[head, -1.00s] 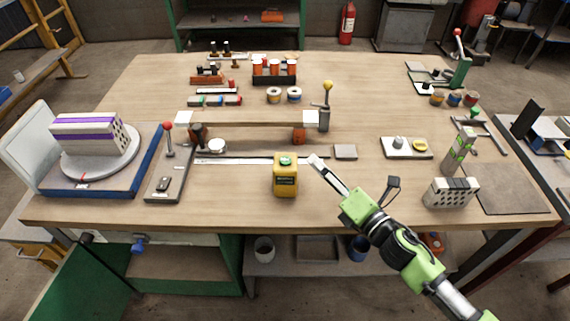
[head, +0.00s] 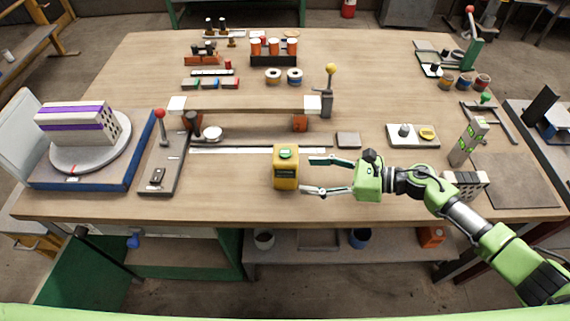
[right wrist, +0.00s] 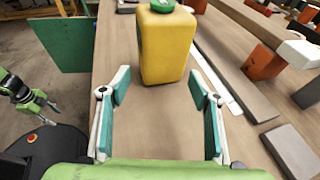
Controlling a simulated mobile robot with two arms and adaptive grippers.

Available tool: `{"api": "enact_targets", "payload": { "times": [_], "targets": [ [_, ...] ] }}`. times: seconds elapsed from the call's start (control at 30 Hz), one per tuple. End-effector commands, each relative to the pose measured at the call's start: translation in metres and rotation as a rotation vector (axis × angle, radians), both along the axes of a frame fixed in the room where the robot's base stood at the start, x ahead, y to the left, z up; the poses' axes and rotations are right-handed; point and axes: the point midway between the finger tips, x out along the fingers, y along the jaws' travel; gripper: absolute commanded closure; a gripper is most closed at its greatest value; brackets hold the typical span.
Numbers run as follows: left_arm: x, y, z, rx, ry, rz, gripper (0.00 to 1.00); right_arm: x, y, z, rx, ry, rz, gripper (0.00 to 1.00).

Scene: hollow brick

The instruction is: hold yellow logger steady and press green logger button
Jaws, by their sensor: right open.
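The yellow logger (head: 286,173) stands upright on the workbench near its front edge, with a green button (head: 286,153) on its top. It also shows in the right wrist view (right wrist: 166,48), straight ahead between the fingers, with the green button (right wrist: 162,5) cut off by the top edge. My right gripper (head: 307,175) is open, just right of the logger, its two fingers pointing at it. In the right wrist view the fingers (right wrist: 158,92) are spread wider than the logger, with bare wood between them. A left-hand gripper (right wrist: 35,105) shows at the left edge of the right wrist view, off the bench.
A raised wooden beam (head: 245,104) on end blocks stands behind the logger. A grey block (head: 348,140) lies behind my right gripper. A perforated brick (head: 465,183) is by my right arm. A turntable (head: 90,155) with a striped brick stands at left.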

Motion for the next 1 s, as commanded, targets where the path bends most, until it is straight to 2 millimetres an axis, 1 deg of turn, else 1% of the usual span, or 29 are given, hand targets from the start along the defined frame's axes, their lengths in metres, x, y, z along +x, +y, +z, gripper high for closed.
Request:
{"api": "enact_targets", "payload": {
  "times": [0.03,0.2,0.27,0.43,0.6,0.9,0.93,1.0],
  "targets": [
    [-0.001,0.0,0.001,0.0,0.001,0.0,0.6,0.003,0.008,-0.001,0.002,-0.001,0.0,0.43],
    [-0.001,0.0,0.001,0.0,0.001,0.0,0.6,0.01,0.032,-0.009,0.003,-0.001,0.0,0.43],
    [-0.001,0.0,-0.008,0.0,0.001,0.0,0.6,0.012,0.039,-0.015,0.003,-0.001,0.001,0.43],
    [0.0,0.0,-0.015,0.0,0.0,0.0,0.6,0.017,0.055,-0.019,0.002,-0.001,0.0,0.43],
    [0.002,0.0,-0.018,-0.001,-0.003,-0.001,0.6,0.019,0.063,-0.021,0.002,0.002,-0.001,0.43],
    [0.004,-0.001,-0.018,-0.001,-0.006,-0.001,0.6,0.02,0.064,-0.021,0.001,0.001,-0.002,0.43],
    [0.004,-0.001,-0.018,-0.001,-0.007,-0.001,0.6,0.02,0.064,-0.02,0.001,0.001,-0.002,0.45],
    [0.004,-0.001,-0.018,-0.001,-0.007,-0.001,0.6,0.02,0.065,-0.02,0.001,0.001,-0.002,0.61]
  ]
}}
